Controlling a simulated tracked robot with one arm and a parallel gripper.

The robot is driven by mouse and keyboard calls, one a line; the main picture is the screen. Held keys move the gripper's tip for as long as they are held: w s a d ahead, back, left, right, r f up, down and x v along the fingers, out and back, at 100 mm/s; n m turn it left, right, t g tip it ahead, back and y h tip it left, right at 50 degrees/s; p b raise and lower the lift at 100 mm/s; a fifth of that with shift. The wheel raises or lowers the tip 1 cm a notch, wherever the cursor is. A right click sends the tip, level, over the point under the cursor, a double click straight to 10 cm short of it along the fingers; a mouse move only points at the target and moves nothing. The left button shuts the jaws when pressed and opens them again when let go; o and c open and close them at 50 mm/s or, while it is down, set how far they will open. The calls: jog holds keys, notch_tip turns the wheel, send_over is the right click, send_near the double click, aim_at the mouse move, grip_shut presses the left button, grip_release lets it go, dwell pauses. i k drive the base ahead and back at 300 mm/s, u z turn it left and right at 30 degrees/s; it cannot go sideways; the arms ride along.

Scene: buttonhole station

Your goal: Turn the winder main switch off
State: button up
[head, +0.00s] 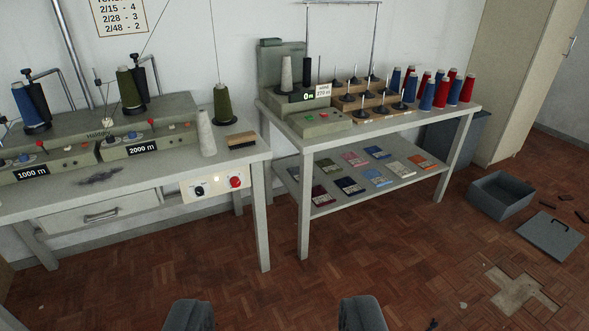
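A pale switch panel (212,186) is fixed to the front edge of the left table, near its right end. It carries a black rotary knob (199,190) and a red knob (236,182); the setting of neither can be read. The winder (150,130) on that table has units labelled 1000 m and 2000 m, with red and green buttons and cones of thread. My gripper (276,315) is at the bottom of the view, its two dark fingers wide apart with only floor between them. It is apart from the panel.
The right table (375,125) holds a second machine (320,119), a spindle rack and blue and red cones; its lower shelf holds several packets. A grey open box (502,194) and its lid (550,235) lie on the floor at right. Floor before the tables is clear.

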aim_at(234, 182)
jog(key=u, duration=0.3)
jog(key=i, duration=1.45)
jog(key=u, duration=0.85)
jog(key=k, duration=0.9)
jog(key=u, duration=0.15)
jog(key=i, duration=0.9)
jog(key=z, duration=0.05)
